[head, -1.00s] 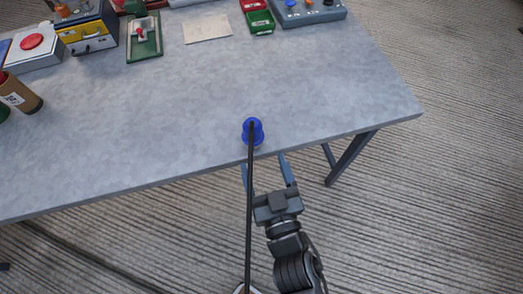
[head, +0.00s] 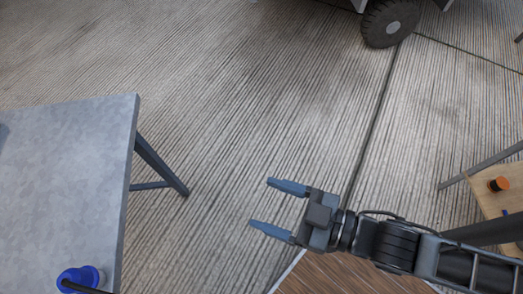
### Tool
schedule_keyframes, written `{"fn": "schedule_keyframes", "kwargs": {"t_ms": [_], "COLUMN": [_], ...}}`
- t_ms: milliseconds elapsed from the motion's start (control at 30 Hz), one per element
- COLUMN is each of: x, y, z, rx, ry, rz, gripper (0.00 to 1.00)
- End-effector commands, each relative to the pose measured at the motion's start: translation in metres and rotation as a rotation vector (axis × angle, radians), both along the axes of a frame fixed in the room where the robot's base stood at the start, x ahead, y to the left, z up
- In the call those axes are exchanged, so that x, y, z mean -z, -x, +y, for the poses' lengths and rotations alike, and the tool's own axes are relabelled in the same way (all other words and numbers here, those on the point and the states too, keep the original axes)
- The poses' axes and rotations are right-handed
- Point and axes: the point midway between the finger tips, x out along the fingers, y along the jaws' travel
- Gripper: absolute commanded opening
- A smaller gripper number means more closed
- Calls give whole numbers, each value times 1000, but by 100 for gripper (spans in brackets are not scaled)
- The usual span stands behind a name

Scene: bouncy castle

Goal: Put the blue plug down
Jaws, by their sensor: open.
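The blue plug (head: 80,279) stands on the grey table (head: 60,170), near its edge, at the bottom left of the head view. Its lower part is cut off by the frame and a dark thin cable or rod crosses it. My gripper (head: 260,203) is open and empty, with its two blue-grey fingers pointing left. It is over the ribbed floor, to the right of the table and well apart from the plug.
A light wooden table (head: 484,196) with an orange and black object (head: 498,184) stands at the right. A dark wheel (head: 389,22) shows at the top. A brown plank surface (head: 340,278) lies at the bottom. The ribbed floor between is clear.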

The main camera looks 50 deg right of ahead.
Motion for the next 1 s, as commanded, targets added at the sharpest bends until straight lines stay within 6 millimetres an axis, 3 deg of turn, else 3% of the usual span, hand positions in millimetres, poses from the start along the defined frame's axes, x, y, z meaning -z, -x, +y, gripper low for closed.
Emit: {"fn": "schedule_keyframes", "kwargs": {"t_ms": [33, 200, 467, 833, 1000], "x": [-11, -54, -96, -98, -71], "y": [17, 61, 92, 93, 72], "z": [-17, -54, -75, -76, -70], "rx": [55, 207, 335, 343, 286], "ry": [6, 18, 26, 28, 28], "rz": [21, 69, 112, 114, 91], "gripper": [76, 76, 74, 74, 74]}}
